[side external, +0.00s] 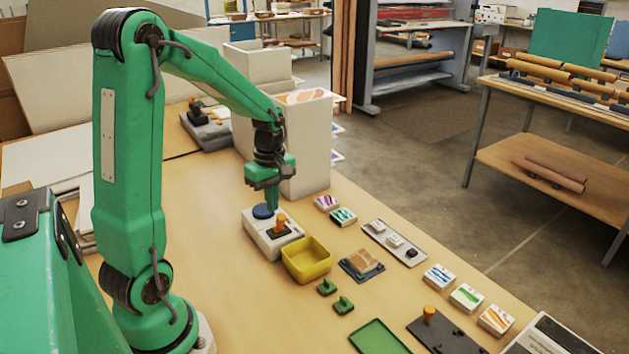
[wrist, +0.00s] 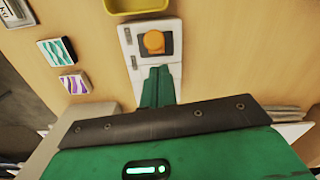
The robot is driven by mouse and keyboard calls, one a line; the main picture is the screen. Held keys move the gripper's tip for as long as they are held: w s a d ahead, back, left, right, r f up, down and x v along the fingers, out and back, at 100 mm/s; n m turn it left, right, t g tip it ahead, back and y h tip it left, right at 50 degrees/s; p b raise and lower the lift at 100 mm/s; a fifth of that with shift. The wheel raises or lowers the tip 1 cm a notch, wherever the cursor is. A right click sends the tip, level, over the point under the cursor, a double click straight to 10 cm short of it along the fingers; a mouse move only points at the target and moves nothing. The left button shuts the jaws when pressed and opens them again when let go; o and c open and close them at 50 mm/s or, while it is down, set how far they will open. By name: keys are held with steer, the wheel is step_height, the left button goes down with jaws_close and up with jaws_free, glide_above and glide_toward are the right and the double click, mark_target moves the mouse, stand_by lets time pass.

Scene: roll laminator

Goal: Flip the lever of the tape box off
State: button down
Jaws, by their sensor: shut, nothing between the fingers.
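A white box (side external: 262,240) with an orange-topped lever (side external: 281,222) on a black plate stands on the bench beneath my gripper. I take it as the tape box; no readable label confirms this. A blue disc (side external: 263,211) is on its top, hidden in the wrist view. My gripper (side external: 273,208) points down over the box, fingers together and empty, close beside the lever. In the wrist view, the box (wrist: 173,28) and the round orange lever top (wrist: 154,42) lie just beyond my closed fingertips (wrist: 159,68). Whether the fingertips touch the box is unclear.
A yellow bin (side external: 306,260) stands right beside the box. Printed tiles (side external: 327,203) lie to the right, and small green parts (side external: 343,305) in front. A dark plate with another orange knob (side external: 429,313) is at the front right. A tall pale block (side external: 308,150) stands behind.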

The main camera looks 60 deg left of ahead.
steer(key=shift+r, duration=0.5)
steer(key=shift+a+r, duration=0.1)
steer(key=shift+a, duration=0.05)
steer(key=shift+a+r, duration=0.7)
steer(key=shift+a, duration=0.85)
step_height(320, 180, up, 7)
glide_above(279, 215)
steer(key=shift+r, duration=0.2)
